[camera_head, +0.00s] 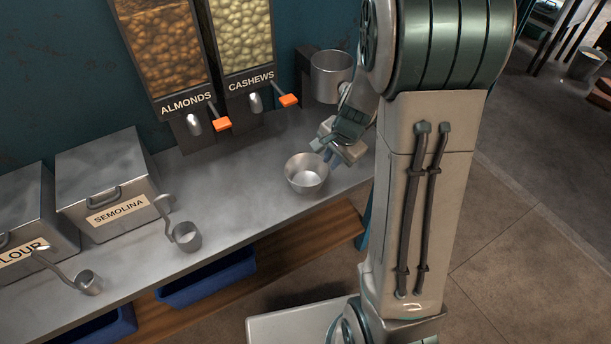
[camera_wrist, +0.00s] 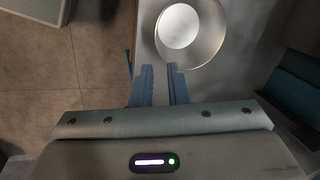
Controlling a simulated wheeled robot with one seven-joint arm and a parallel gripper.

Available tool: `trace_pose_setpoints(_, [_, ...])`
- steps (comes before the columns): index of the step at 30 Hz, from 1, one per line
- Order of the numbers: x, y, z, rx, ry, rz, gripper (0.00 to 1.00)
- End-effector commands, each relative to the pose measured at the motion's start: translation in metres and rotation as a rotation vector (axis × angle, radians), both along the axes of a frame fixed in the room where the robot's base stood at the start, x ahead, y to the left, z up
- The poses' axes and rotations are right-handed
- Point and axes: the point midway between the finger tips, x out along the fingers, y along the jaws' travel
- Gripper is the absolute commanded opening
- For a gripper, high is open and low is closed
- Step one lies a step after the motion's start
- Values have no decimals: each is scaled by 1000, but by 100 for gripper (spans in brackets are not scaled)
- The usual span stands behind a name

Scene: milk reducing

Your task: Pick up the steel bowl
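The steel bowl (camera_head: 306,174) stands upright and empty on the grey counter near its front edge. My gripper (camera_head: 322,150) is just behind and to the right of the bowl, close to its rim. In the wrist view my gripper (camera_wrist: 159,68) shows two blue fingers with a narrow gap between them and nothing held in it. The bowl (camera_wrist: 210,50) lies beyond the fingertips, up and to the right, with its rim beside the right fingertip. I cannot tell whether that finger touches the rim.
A metal cylindrical container (camera_head: 331,76) stands behind my gripper. Almond (camera_head: 162,50) and cashew (camera_head: 241,38) dispensers line the wall. The semolina bin (camera_head: 105,180) and a ladle-like scoop (camera_head: 186,236) are to the left.

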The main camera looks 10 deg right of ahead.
Motion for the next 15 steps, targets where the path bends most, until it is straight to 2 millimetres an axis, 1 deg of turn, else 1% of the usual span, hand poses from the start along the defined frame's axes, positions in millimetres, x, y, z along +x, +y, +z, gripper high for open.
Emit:
trace_pose_setpoints(9, [12, 7, -59, 0, 6, -4, 14])
trace_pose_setpoints(12, [16, 9, -72, 0, 3, -3, 14])
trace_pose_setpoints(15, [18, 11, -80, 1, 2, -4, 14])
